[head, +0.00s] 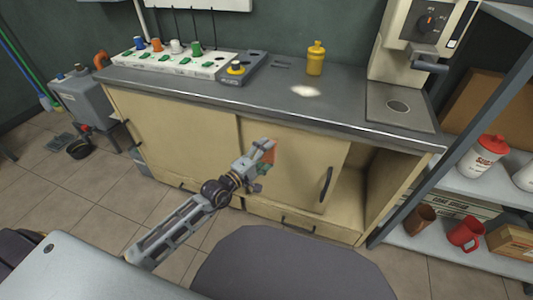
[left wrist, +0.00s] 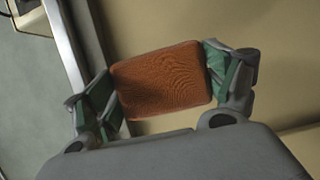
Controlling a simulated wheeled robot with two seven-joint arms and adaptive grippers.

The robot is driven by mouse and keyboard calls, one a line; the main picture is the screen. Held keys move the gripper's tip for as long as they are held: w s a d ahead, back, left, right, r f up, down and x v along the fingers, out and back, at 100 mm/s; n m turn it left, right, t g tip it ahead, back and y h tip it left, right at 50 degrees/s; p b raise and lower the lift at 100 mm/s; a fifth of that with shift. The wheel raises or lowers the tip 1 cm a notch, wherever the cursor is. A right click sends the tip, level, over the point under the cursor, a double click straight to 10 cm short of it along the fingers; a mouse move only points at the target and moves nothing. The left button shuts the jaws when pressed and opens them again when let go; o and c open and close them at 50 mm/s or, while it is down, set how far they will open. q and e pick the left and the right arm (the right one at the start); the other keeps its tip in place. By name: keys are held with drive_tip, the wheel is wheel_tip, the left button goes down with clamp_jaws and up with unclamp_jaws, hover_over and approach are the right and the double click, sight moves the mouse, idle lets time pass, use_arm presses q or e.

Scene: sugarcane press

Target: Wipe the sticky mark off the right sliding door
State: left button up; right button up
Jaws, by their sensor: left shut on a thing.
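My left gripper (head: 264,157) is shut on an orange sponge (head: 271,149), in front of the cream right sliding door (head: 300,165) near its left edge. In the left wrist view the sponge (left wrist: 162,80) sits between the green-padded fingers, its broad ribbed face showing and the cream cabinet front behind it. I cannot tell whether the sponge touches the door. The door has a dark upright handle (head: 326,185) at its right. I see no sticky mark on the visible part of the door; the gripper and sponge cover some of it. My right gripper is not in view.
The dark countertop (head: 275,98) overhangs the cabinet and bears a yellow bottle (head: 315,58), a pale patch (head: 305,91) and a switch panel (head: 185,64). Right of the door the cabinet stands open. A grey rounded shape (head: 290,265) fills the front.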

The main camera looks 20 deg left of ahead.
use_arm(q)
drive_tip(key=shift+s, duration=0.1)
drive_tip(key=shift+s+p, duration=0.7)
drive_tip(key=shift+s, duration=0.7)
